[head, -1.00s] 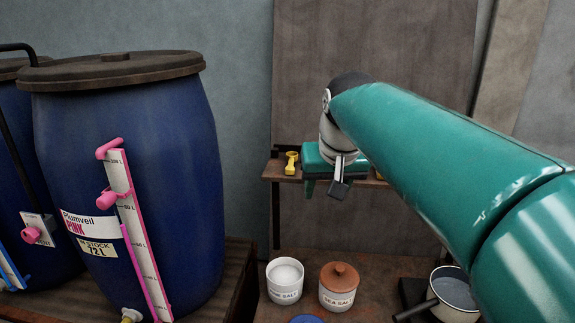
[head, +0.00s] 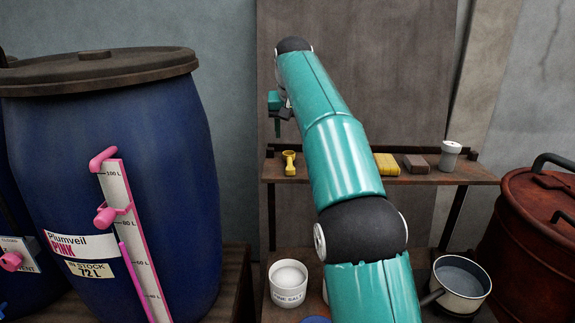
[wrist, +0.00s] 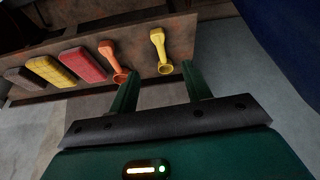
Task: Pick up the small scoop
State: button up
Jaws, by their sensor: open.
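A yellow scoop (head: 289,162) rests on the wooden shelf in the head view, near its left end. In the wrist view the yellow scoop (wrist: 161,50) lies ahead of the space between my fingertips, apart from them. A slightly larger-looking orange scoop (wrist: 112,58) lies to its left there; my arm hides it in the head view. My gripper (wrist: 159,71) is open and empty. In the head view my gripper (head: 277,122) is up and left of the yellow scoop, partly hidden behind my arm.
The shelf (head: 445,178) also holds a yellow block (head: 387,164), a brown block (head: 417,164) and a white shaker (head: 450,156). A red block (wrist: 82,64) shows in the wrist view. A blue barrel (head: 130,170) stands left. A salt jar (head: 288,290) and pan (head: 460,282) are below.

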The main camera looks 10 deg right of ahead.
send_over(290, 165)
jog(key=s, duration=0.3)
notch_tip(290, 165, down, 8)
jog(key=shift+w+r, duration=0.15)
jog(key=x, duration=0.5)
jog(key=shift+w+a+f, duration=0.15)
jog(key=shift+f, duration=0.15)
jog(key=shift+c, duration=0.2)
jog(key=c, duration=1)
